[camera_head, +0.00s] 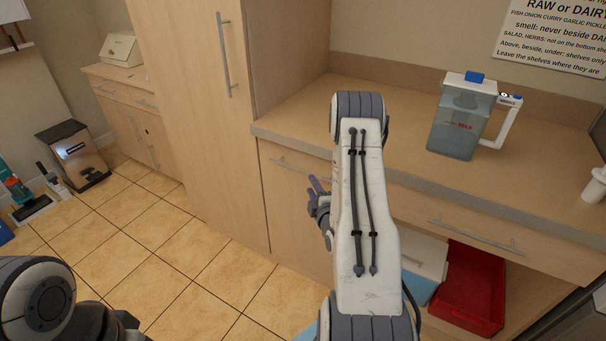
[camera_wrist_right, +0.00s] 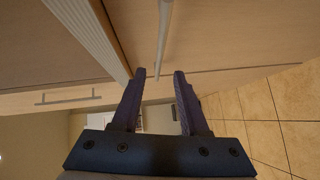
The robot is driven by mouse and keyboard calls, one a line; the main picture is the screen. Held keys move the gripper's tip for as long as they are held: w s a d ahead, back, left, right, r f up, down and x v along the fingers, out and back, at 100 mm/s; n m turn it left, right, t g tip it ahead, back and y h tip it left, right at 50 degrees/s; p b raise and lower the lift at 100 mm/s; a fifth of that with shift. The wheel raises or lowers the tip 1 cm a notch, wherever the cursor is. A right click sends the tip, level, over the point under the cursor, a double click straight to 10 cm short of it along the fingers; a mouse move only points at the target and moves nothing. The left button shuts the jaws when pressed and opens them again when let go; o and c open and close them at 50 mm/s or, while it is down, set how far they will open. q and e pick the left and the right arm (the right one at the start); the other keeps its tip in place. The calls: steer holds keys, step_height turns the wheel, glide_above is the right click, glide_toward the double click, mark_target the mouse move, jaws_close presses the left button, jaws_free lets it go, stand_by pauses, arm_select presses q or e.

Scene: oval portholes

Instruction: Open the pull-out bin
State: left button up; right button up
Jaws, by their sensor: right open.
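The likely pull-out bin front is the pale wood panel (camera_head: 290,215) under the counter's left end; no bin shows inside it. A long metal bar handle (camera_head: 292,166) runs along its top, partly hidden behind my right arm. My right gripper (camera_head: 316,185) is beside this front, mostly hidden by its own arm. In the right wrist view its purple fingers (camera_wrist_right: 159,73) are open, and a metal bar (camera_wrist_right: 164,38) lies in line with the gap between their tips. Contact is not visible. My left arm shows at the lower left; its gripper does not.
A tall cabinet (camera_head: 190,110) stands left of the front. A blender jug (camera_head: 462,125) stands on the counter (camera_head: 400,115). A drawer handle (camera_head: 475,237) and a red bin (camera_head: 468,290) are at the right. The tiled floor (camera_head: 165,245) ahead is clear; a steel bin (camera_head: 75,150) stands far left.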

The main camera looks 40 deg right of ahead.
mark_target(304, 172)
steer(key=p+x, duration=0.1)
steer(key=x, duration=0.8)
steer(key=shift+w, duration=0.35)
jaws_close()
steer(key=shift+s, duration=0.1)
stand_by(0.8)
